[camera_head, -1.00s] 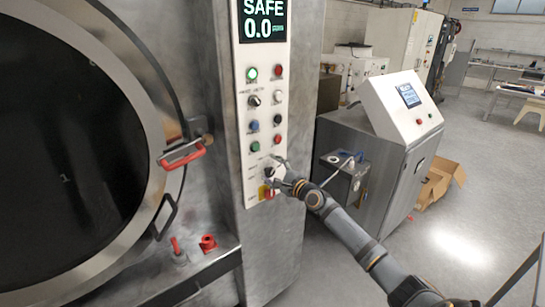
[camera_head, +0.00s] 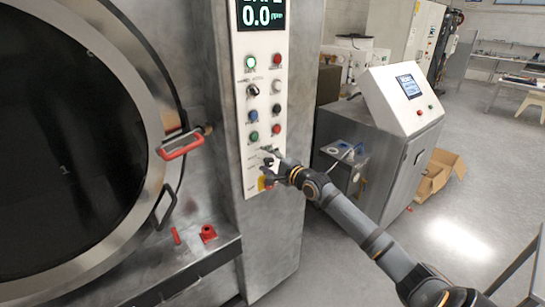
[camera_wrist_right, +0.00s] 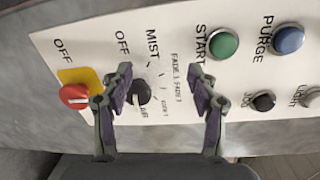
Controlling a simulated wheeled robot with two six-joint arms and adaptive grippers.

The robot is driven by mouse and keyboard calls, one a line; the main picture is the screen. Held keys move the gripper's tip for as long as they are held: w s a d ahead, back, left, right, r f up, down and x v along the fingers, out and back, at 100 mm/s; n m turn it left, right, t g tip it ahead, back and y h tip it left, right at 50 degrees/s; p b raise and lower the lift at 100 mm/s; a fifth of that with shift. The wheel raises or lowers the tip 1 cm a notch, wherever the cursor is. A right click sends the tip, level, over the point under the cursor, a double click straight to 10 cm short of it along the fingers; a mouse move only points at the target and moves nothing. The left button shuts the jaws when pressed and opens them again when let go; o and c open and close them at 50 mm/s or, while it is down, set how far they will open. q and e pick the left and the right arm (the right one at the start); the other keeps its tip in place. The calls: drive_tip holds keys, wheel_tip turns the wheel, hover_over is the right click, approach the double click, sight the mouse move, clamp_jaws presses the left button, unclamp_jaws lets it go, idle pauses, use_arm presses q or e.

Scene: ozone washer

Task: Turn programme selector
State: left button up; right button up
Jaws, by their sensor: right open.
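The programme selector (camera_wrist_right: 139,93) is a black knob on the white control panel, with labels such as OFF, MIST and AIR around it. In the right wrist view it lies between the two fingers of my right gripper (camera_wrist_right: 160,78), nearer the left finger, which partly overlaps it. The fingers are spread apart. In the head view my right gripper (camera_head: 268,157) is at the lower part of the panel (camera_head: 238,110) and largely covers the knob. I cannot tell whether a finger touches it. My left gripper is not in view.
A red knob on a yellow plate (camera_wrist_right: 74,95) sits beside the left finger. The green START button (camera_wrist_right: 222,44), blue PURGE button (camera_wrist_right: 288,39) and black JOG button (camera_wrist_right: 263,101) lie to the right. A large round washer door (camera_head: 70,150) stands left of the panel.

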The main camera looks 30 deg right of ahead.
sight(270, 163)
drive_tip(key=s+d+f+n+t+b, duration=0.4)
drive_tip(key=s+f+n+t+b, duration=0.3)
drive_tip(key=n, duration=1.3)
drive_tip(key=shift+g, duration=0.6)
drive_tip(key=b+x, duration=0.1)
drive_tip(key=x, duration=0.1)
drive_tip(key=b+x, duration=0.1)
drive_tip(key=x, duration=0.2)
drive_tip(key=b+x, duration=0.1)
drive_tip(key=x, duration=0.2)
drive_tip(key=shift+w+f, duration=0.15)
drive_tip(key=shift+f, duration=0.3)
drive_tip(key=shift+w+r, duration=0.25)
drive_tip(key=shift+w, duration=0.4)
drive_tip(key=shift+a, duration=0.1)
drive_tip(key=shift+c, duration=0.5)
